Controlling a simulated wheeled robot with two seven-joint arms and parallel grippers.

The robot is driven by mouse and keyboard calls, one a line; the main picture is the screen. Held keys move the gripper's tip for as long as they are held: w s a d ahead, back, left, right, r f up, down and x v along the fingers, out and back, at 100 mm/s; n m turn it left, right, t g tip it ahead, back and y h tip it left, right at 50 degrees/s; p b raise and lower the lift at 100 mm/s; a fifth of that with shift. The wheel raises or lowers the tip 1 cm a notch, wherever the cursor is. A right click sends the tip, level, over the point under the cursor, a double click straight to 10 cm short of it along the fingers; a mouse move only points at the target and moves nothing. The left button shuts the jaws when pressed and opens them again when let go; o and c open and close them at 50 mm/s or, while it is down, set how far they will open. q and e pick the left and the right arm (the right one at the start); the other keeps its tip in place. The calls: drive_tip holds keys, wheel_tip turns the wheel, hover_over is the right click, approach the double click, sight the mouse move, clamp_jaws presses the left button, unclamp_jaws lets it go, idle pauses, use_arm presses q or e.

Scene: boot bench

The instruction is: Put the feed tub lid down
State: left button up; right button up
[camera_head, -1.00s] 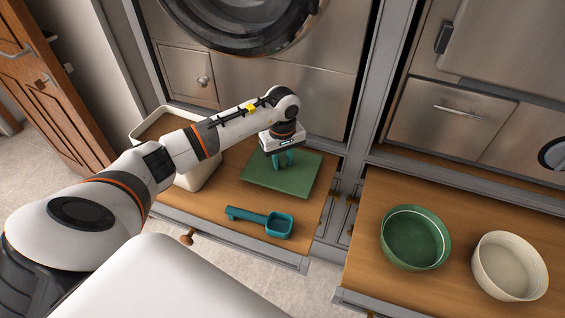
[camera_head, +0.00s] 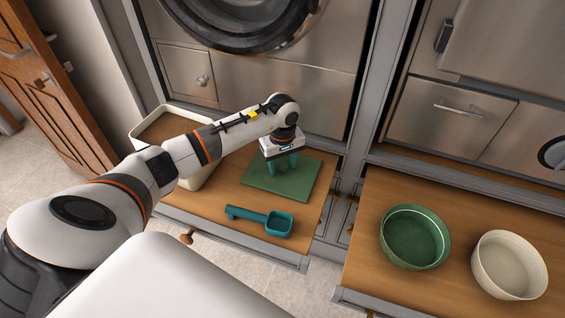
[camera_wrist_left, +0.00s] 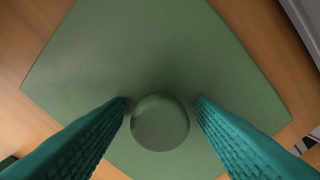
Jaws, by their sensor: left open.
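The feed tub lid (camera_head: 297,184) is a flat green square plate lying on the left wooden pull-out board. In the left wrist view the lid (camera_wrist_left: 150,50) has a round green knob (camera_wrist_left: 160,122). My left gripper (camera_head: 284,168) is over the lid, its teal fingers pointing down. In the left wrist view the open fingers (camera_wrist_left: 161,108) stand on either side of the knob, with a gap showing on both sides. The feed tub (camera_head: 206,172), cream and open with brown content, stands left of the lid, partly hidden by my arm. My right gripper is not in view.
A teal scoop (camera_head: 262,219) lies in front of the lid. A green bowl (camera_head: 414,237) and a cream bowl (camera_head: 509,265) stand on the right board (camera_head: 370,205). A cabinet upright (camera_head: 350,185) separates the two boards.

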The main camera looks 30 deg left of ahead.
sight(282, 163)
use_arm(q)
drive_tip(key=shift+r, duration=0.5)
wheel_tip(282, 163, up, 11)
drive_tip(key=b, duration=0.1)
idle(0.3)
